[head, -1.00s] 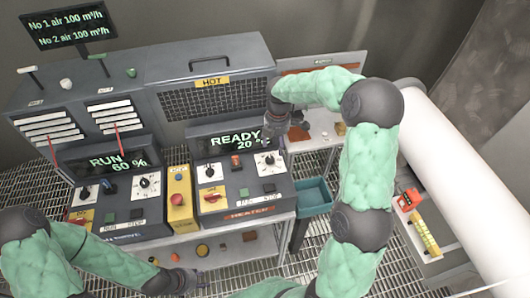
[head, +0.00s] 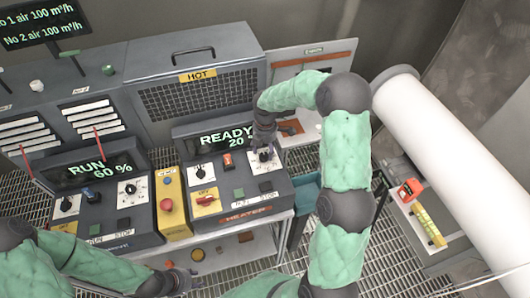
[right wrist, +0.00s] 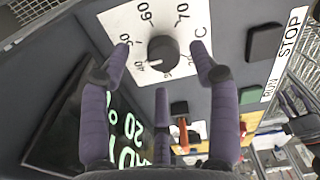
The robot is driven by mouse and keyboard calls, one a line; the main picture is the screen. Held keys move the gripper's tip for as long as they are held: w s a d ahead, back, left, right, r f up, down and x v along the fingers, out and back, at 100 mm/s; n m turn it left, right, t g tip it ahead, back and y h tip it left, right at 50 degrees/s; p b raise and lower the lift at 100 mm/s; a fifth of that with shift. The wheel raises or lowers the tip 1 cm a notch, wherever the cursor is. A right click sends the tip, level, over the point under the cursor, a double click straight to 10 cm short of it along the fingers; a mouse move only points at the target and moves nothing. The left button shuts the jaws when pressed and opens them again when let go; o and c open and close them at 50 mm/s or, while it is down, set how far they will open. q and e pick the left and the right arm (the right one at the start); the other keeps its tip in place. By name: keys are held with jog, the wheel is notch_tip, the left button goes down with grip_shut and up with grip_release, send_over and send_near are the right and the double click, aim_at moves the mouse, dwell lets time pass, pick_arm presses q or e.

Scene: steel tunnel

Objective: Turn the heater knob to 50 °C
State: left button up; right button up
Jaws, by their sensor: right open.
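The heater knob (right wrist: 162,52) is a dark round knob on a white dial plate (right wrist: 140,20) marked 60 and 70, other figures partly hidden by a finger. In the head view the dial plate (head: 254,166) sits at the right of the heater panel. My right gripper (right wrist: 161,55) is open, with fingers on both sides of the knob and a third below it, apart from it. In the head view it (head: 264,143) hangs just above the dial. The heater display (head: 226,137) reads READY and 20. My left gripper (head: 190,280) is low at the left, its fingers too small to judge.
A RUN 60 % panel (head: 97,172) stands further left. The HOT mesh housing (head: 195,100) rises behind. A large white pipe (head: 450,150) runs along the right.

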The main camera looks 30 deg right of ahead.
aim_at(264, 157)
jog(key=shift+f, duration=1.35)
jog(key=shift+s, duration=0.1)
jog(key=c, duration=1.1)
